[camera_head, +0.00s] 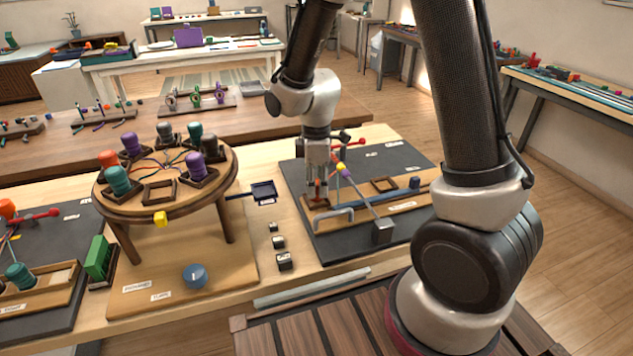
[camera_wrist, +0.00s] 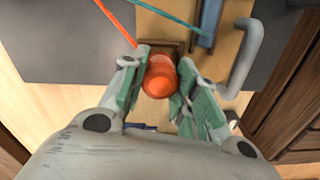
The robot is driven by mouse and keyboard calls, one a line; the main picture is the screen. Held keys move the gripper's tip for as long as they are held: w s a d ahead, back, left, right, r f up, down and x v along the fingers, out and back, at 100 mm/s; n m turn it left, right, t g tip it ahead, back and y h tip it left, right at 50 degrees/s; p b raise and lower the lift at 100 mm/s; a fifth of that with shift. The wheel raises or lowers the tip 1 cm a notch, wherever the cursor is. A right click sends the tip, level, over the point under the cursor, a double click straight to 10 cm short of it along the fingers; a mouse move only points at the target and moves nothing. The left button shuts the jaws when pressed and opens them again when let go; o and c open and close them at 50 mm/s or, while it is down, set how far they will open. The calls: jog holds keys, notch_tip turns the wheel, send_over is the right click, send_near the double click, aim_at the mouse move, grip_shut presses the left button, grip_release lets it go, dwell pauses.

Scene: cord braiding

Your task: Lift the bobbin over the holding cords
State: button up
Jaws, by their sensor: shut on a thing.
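My gripper (camera_head: 318,190) is over the wooden strip of the dark board at the right. It is shut on an orange bobbin (camera_wrist: 160,78), which sits between its two green-padded fingers in the wrist view. The bobbin is at or just above a dark square holder (camera_wrist: 176,47); I cannot tell whether it touches it. In the wrist view an orange cord (camera_wrist: 117,22) and a teal cord (camera_wrist: 172,14) run near the top. In the head view the fingers mostly hide the bobbin.
A grey handle (camera_head: 333,216) and a slanted rod with a grey block (camera_head: 383,231) stand close to my gripper. An empty square holder (camera_head: 384,184) lies right of it. At the left stands a round braiding stand (camera_head: 185,211) with several coloured bobbins.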

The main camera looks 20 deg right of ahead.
jog(key=shift+f, duration=0.4)
jog(key=o, duration=1.1)
notch_tip(320, 180, up, 12)
jog(key=s+d+r+m+t, duration=0.2)
jog(key=s+d+r+m, duration=0.4)
jog(key=s, duration=0.3)
jog(key=s+d+r+m+t, duration=0.2)
jog(key=s+d+r+m, duration=0.4)
jog(key=s+d+m, duration=0.3)
jog(key=shift+s, duration=0.5)
